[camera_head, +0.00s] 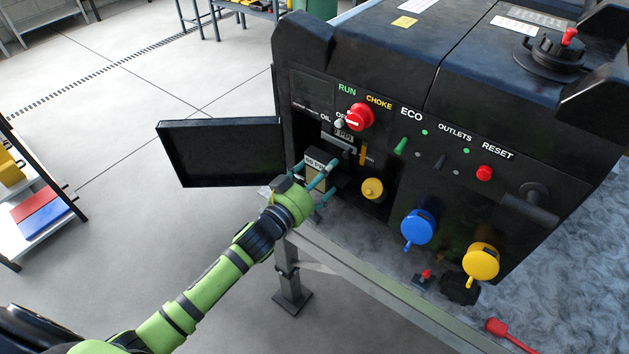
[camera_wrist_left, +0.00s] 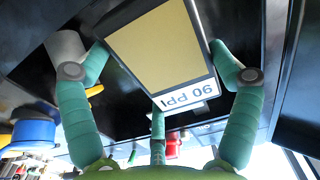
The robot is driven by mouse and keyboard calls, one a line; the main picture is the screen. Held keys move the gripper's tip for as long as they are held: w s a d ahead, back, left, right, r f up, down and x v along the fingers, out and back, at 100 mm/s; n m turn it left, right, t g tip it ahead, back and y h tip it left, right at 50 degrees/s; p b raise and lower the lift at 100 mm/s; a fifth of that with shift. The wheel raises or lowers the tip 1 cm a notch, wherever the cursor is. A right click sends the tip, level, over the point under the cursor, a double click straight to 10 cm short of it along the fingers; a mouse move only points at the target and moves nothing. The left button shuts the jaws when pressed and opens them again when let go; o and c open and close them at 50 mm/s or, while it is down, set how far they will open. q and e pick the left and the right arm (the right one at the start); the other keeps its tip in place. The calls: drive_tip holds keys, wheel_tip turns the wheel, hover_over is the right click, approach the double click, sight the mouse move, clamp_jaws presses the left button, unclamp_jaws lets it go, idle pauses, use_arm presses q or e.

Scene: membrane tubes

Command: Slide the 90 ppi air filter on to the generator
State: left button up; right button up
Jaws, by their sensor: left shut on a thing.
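The 90 ppi air filter (camera_head: 317,180) is a tan block in a dark frame with a white "90 PPI" label. In the left wrist view the filter (camera_wrist_left: 158,50) lies between the teal fingers of my left gripper (camera_wrist_left: 160,75), which is shut on it. My left gripper (camera_head: 322,183) holds it at the open front compartment of the black generator (camera_head: 440,150), below the red RUN/OFF knob. I cannot tell how far the filter is inside, because the fingers hide part of it. My right gripper is in neither view.
The generator's dark door (camera_head: 222,152) stands open to the left of the compartment. A yellow knob (camera_head: 372,188) sits close to the right of my gripper. Blue (camera_head: 417,227) and yellow (camera_head: 481,261) outlet caps are lower right. Floor at left is clear up to a shelf.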

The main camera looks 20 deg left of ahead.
use_arm(q)
drive_tip(key=shift+f+b+x, duration=0.2)
drive_tip(key=shift+b+x, duration=0.65)
drive_tip(key=shift+x, duration=1.8)
drive_tip(key=o, duration=0.9)
drive_tip(key=shift+s, duration=0.1)
